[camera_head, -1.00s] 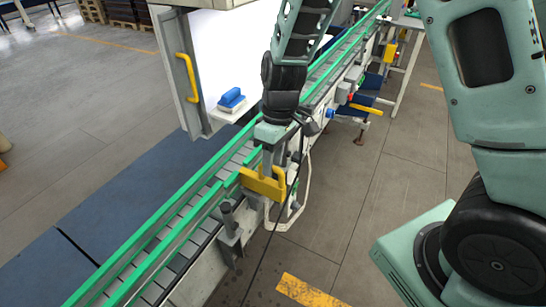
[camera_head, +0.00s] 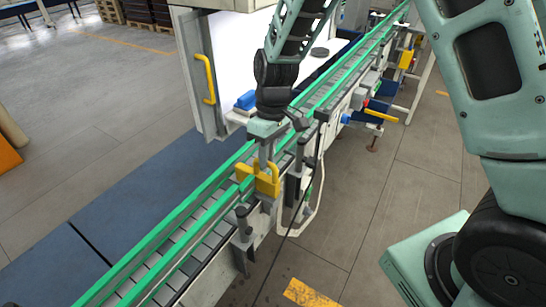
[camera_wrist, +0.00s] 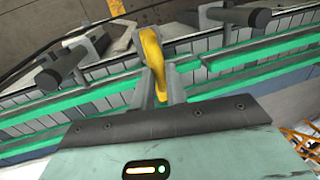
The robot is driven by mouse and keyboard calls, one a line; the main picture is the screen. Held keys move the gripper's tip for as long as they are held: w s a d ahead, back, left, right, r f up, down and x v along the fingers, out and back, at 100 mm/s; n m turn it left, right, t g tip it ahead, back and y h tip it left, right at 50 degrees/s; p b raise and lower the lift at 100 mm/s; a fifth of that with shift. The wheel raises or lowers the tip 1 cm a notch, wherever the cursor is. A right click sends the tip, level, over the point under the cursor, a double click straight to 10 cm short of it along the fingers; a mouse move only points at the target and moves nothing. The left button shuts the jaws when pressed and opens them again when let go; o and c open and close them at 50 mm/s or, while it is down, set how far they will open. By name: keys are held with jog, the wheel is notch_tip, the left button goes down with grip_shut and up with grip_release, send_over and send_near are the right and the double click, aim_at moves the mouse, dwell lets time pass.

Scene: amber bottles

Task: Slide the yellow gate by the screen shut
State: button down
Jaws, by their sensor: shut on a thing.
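The yellow gate (camera_head: 266,183) is at the near green rail of the conveyor, its upper part reaching toward the belt. My gripper (camera_head: 263,160) comes down on it from above and is shut on its upstanding part. In the wrist view the yellow gate (camera_wrist: 152,55) shows as a curved bar between my gripper's fingers (camera_wrist: 160,85). The fingers partly hide the gate, and I cannot tell how far it reaches across the belt.
The conveyor's green rails (camera_head: 170,228) run diagonally through the view. A dark clamp post (camera_head: 242,222) stands close to the gate. Beyond the belt is a white cabinet with a yellow handle (camera_head: 205,78) and a blue block (camera_head: 246,100).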

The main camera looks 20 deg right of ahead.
jog(key=shift+w+a+r, duration=0.1)
jog(key=shift+w+a, duration=0.05)
jog(key=shift+w, duration=0.1)
jog(key=c, duration=1.4)
grip_release()
notch_tip(320, 180, up, 17)
jog(key=w+d+b, duration=0.2)
jog(key=b, duration=0.2)
jog(key=shift+d+b, duration=0.3)
jog(key=shift+d, duration=0.05)
jog(key=shift+s, duration=0.1)
jog(key=s+a+f+b, duration=0.2)
jog(key=s+f, duration=0.3)
jog(key=s, duration=0.3)
jog(key=s+a+f+t+b, duration=0.1)
jog(key=s+a+f+b, duration=0.1)
jog(key=s+f, duration=0.4)
jog(key=s+a+f+h+b, duration=0.1)
jog(key=s+f, duration=0.5)
jog(key=s, duration=0.6)
jog(key=shift+s+a+f+b, duration=0.15)
jog(key=shift+a+b, duration=0.5)
jog(key=shift+b, duration=0.35)
